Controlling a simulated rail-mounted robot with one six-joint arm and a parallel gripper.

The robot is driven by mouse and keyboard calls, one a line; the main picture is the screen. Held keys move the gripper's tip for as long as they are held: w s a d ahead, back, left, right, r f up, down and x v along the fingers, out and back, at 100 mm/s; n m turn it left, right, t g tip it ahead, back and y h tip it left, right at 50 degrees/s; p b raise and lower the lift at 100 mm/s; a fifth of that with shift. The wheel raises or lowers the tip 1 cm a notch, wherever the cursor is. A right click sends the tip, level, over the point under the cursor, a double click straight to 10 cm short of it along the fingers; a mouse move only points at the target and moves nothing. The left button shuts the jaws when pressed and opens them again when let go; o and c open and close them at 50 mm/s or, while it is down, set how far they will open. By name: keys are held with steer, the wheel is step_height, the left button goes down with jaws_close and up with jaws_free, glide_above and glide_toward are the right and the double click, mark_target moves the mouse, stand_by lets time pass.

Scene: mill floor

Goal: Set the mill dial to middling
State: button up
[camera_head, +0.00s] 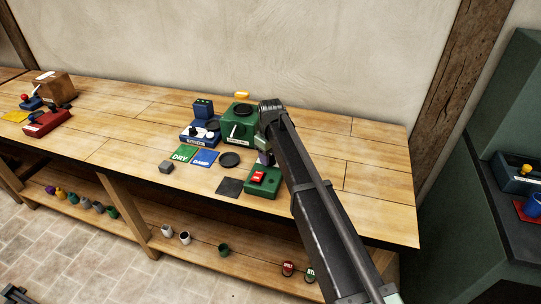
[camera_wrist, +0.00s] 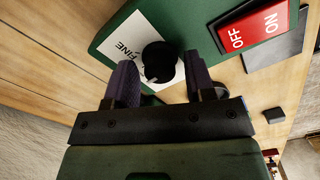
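The green control box (camera_head: 263,184) with a red switch sits near the front edge of the bench. In the wrist view the green box (camera_wrist: 180,18) carries a red OFF/ON switch (camera_wrist: 252,30) and a white label plate (camera_wrist: 130,42) reading "FINE". A black round dial knob (camera_wrist: 158,60) stands beside that word; the rest of the lettering is hidden. My gripper (camera_wrist: 159,68) has one finger on each side of the knob, with a narrow gap at least on the right. In the head view my gripper (camera_head: 266,157) is over the box, and my arm hides the dial.
A green machine (camera_head: 240,125) stands behind the box, with a blue scale-like device (camera_head: 200,134) to its left. A black round plate (camera_head: 229,159), a dark square pad (camera_head: 229,187), a green DRY card (camera_head: 184,153) and a blue card (camera_head: 205,158) lie nearby. The bench's right end is clear.

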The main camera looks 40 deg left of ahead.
mark_target(271, 157)
steer(key=shift+o, duration=0.4)
step_height(271, 157, up, 11)
steer(key=p, duration=1.1)
steer(key=shift+f, duration=0.1)
steer(key=s+d+m, duration=0.3)
steer(key=d+m, duration=0.2)
steer(key=d, duration=1.6)
steer(key=s+d+m, duration=0.3)
steer(key=d+m, duration=0.3)
steer(key=d, duration=1.5)
steer(key=s+d+m, duration=0.3)
steer(key=d+m, duration=0.2)
steer(key=d, duration=1.6)
steer(key=shift+s+m, duration=0.25)
steer(key=shift+m, duration=0.05)
